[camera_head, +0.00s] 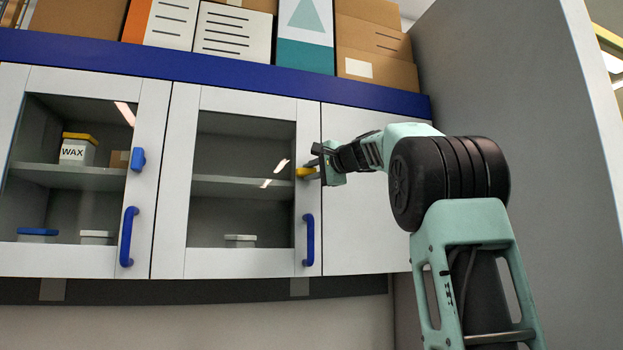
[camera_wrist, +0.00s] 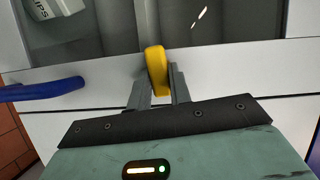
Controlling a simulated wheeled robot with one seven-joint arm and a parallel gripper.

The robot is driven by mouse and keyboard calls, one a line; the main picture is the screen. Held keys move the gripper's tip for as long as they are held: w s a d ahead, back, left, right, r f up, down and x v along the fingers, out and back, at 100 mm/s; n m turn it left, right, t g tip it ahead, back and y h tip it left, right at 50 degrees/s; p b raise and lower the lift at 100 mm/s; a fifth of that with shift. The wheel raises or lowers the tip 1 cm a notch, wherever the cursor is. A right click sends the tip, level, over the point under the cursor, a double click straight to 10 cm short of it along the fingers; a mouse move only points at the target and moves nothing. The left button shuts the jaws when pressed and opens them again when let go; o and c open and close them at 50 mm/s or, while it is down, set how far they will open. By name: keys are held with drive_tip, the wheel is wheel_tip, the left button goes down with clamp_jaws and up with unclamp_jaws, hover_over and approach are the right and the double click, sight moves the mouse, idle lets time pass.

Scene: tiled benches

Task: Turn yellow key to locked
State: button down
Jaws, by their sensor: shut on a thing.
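The yellow key (camera_wrist: 157,72) is on the white frame of the middle glass door, above that door's blue handle. It also shows as a small yellow patch in the head view (camera_head: 305,172). My gripper (camera_wrist: 161,88) is shut on the yellow key, with one grey finger on each side of it. In the head view my gripper (camera_head: 318,170) reaches the door from the right and hides part of the key. In the wrist view the key looks slightly tilted against the fingers. Its lock plate and any markings are hidden.
The middle door's blue handle (camera_head: 308,240) hangs below my gripper and shows at the left in the wrist view (camera_wrist: 42,90). The left door has a blue key (camera_head: 138,159) and a blue handle (camera_head: 128,236). A grey wall (camera_head: 520,90) stands at the right.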

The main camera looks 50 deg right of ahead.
drive_tip(key=shift+f+m+b, duration=0.1)
drive_tip(key=shift+m+b, duration=0.2)
drive_tip(key=shift+m, duration=0.2)
drive_tip(key=shift+d, duration=0.1)
drive_tip(key=c, duration=1.3)
unclamp_jaws()
drive_tip(key=shift+s+b, duration=0.4)
drive_tip(key=shift+s, duration=0.2)
drive_tip(key=s+a+b, duration=0.1)
drive_tip(key=s, duration=0.4)
drive_tip(key=s+a+b, duration=0.1)
drive_tip(key=s+b, duration=0.1)
drive_tip(key=s, duration=0.3)
drive_tip(key=s+b, duration=0.2)
drive_tip(key=s, duration=0.4)
drive_tip(key=shift+a, duration=0.4)
